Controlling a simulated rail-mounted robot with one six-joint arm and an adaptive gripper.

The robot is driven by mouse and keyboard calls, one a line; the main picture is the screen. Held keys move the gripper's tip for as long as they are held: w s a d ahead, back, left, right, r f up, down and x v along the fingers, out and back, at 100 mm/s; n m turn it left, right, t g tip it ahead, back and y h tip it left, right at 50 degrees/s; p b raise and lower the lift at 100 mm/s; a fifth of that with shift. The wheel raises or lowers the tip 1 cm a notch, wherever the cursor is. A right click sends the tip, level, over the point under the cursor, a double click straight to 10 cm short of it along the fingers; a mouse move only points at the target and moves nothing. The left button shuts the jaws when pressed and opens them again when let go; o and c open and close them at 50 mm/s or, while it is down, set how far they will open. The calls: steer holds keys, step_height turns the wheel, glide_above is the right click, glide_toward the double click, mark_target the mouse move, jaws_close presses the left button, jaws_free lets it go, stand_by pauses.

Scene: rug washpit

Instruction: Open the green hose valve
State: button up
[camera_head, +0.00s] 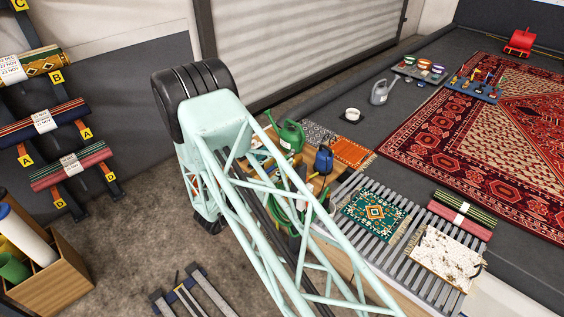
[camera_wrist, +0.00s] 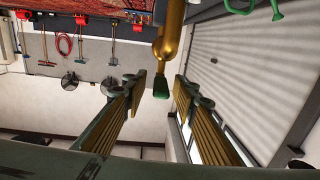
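In the wrist view, a brass valve body (camera_wrist: 168,42) comes down from the top edge, with a dark green handle (camera_wrist: 161,82) at its lower end. My gripper (camera_wrist: 160,92) is open, with one ribbed finger to the left of the handle and one to the right. The handle appears in the gap between the fingertips, with a visible space on both sides. I cannot tell how deep it is between them. In the head view my pale green arm hides the valve and the gripper. Part of a coiled green hose (camera_head: 283,212) shows behind the arm's lattice.
Near the arm in the head view stand a green watering can (camera_head: 291,136) and a blue container (camera_head: 323,160). A slatted rack (camera_head: 347,238) holds small rugs at the right. A wooden bin (camera_head: 58,275) stands at the lower left.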

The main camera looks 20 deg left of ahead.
steer(key=v, duration=1.1)
steer(key=shift+s, duration=0.35)
steer(key=shift+w+r, duration=0.1)
stand_by(0.4)
